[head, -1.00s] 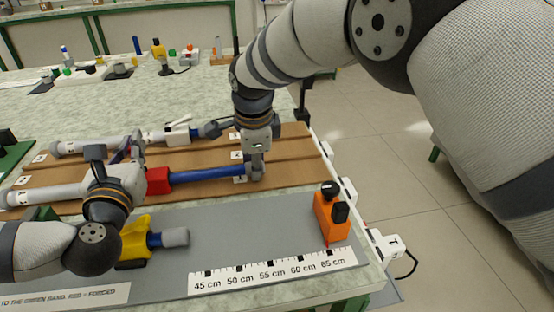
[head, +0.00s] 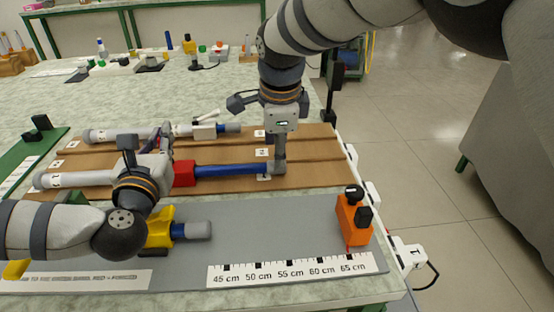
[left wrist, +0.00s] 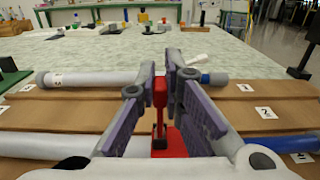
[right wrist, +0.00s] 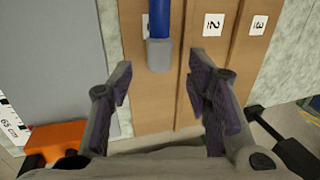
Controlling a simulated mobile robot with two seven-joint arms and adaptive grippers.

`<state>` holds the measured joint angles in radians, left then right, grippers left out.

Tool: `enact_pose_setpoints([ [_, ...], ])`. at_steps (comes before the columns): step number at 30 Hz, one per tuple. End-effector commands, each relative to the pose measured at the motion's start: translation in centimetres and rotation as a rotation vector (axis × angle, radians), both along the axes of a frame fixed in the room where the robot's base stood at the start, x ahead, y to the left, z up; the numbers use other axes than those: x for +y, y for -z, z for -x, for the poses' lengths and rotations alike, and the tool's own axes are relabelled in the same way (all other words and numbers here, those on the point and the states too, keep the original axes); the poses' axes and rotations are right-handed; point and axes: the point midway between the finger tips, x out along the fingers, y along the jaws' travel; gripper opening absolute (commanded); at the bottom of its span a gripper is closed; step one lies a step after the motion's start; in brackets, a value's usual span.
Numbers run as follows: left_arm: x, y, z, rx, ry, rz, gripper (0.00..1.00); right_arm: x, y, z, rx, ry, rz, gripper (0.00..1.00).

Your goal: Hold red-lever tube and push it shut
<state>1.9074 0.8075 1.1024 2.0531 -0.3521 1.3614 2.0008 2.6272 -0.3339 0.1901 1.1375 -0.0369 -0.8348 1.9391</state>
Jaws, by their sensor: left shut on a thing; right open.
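The red-lever tube lies across the brown grooved board. It has a white outer tube (head: 80,179), a red collar (head: 184,173), a blue inner tube (head: 232,169) extending out to the right, and a grey end cap (right wrist: 159,55). My left gripper (left wrist: 163,82) is shut at the collar, its purple-padded fingers on either side of the upright red lever (left wrist: 160,100); what lies lower between them is partly hidden. My right gripper (right wrist: 160,75) is open above the grey cap end. The cap shows between its fingers in the right wrist view, with gaps on both sides.
A white-lever tube (head: 205,132) lies behind on the same board. In front, a grey mat (head: 280,220) carries a yellow clamp (head: 160,228) on another tube, a centimetre scale (head: 290,271) and an orange block (head: 353,220). The table's right edge is close.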

Motion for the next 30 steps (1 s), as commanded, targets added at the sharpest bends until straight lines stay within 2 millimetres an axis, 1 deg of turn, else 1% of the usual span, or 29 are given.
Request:
enact_pose_setpoints([
  [1, 0.0, 0.1, 0.0, 0.002, -0.001, 0.0, 0.0, 0.0, -1.5, 0.3, -0.004, -0.001, 0.001, 0.45],
  [3, 0.0, 0.1, 0.0, 0.002, -0.001, 0.0, 0.0, 0.0, -3.2, 0.8, -0.004, 0.0, 0.001, 0.45],
  [6, 0.0, 0.1, 0.0, 0.001, -0.001, 0.0, 0.0, 0.0, -5.1, 1.4, -0.001, -0.001, 0.0, 0.45],
  [10, 0.0, 0.1, 0.0, 0.001, -0.001, 0.0, 0.0, -0.1, -6.4, 1.8, 0.001, -0.001, 0.0, 0.45],
  [13, 0.0, 0.1, 0.0, 0.001, -0.001, 0.0, 0.0, -0.1, -6.8, 1.9, 0.001, 0.0, 0.0, 0.45],
  [26, 0.0, 0.0, 0.0, 0.001, -0.001, 0.0, 0.0, 0.0, -6.6, 2.0, 0.009, 0.0, -0.003, 0.45],
  [29, 0.0, 0.0, 0.0, 0.001, -0.001, 0.0, 0.0, 0.0, -6.0, 1.8, 0.005, 0.001, 0.0, 0.45],
  [30, 0.0, 0.0, 0.0, 0.001, -0.001, 0.0, 0.0, 0.0, -5.4, 1.6, 0.005, 0.001, 0.001, 0.45],
])
